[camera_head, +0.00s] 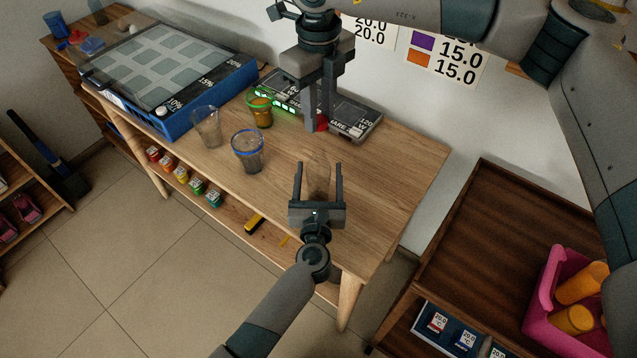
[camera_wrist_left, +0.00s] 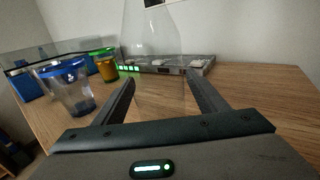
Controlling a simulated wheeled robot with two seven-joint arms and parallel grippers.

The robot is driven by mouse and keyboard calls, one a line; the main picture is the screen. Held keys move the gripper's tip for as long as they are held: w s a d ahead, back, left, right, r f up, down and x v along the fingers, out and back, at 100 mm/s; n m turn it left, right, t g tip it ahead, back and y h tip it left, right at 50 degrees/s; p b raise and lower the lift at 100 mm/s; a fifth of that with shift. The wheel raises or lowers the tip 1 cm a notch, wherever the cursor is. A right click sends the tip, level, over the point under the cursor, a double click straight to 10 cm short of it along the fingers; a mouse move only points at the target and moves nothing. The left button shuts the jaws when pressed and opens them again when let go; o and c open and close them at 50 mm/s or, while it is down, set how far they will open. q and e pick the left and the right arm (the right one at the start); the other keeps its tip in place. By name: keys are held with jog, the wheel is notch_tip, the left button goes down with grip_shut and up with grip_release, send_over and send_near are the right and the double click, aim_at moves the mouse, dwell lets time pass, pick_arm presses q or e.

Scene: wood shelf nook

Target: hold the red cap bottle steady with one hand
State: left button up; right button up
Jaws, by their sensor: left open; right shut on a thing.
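The clear bottle (camera_head: 318,178) stands on the wooden table, faint in the head view; its see-through body also shows in the left wrist view (camera_wrist_left: 152,40). A red cap (camera_head: 321,125) shows at the tips of my right gripper (camera_head: 318,127), which points down from above and is shut on it. Whether the cap still sits on the bottle's neck is hard to tell. My left gripper (camera_head: 318,166) is open, with a finger on each side of the bottle; it also shows in the left wrist view (camera_wrist_left: 160,88). The bottle's top is cut off there.
A blue-rimmed cup (camera_head: 248,151), a clear cup (camera_head: 206,127) and a green-rimmed cup (camera_head: 259,109) stand left of the bottle. A flat dark device (camera_head: 354,121) lies behind. A blue tray box (camera_head: 210,100) is at the far left. The table's right side is clear.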

pick_arm(q)
jog(key=c, duration=1.6)
pick_arm(e)
send_over(319, 150)
jog(key=shift+f, duration=2.5)
jog(key=shift+f, duration=0.1)
jog(key=shift+f, duration=0.75)
pick_arm(q)
grip_shut()
pick_arm(e)
jog(key=shift+f, duration=0.6)
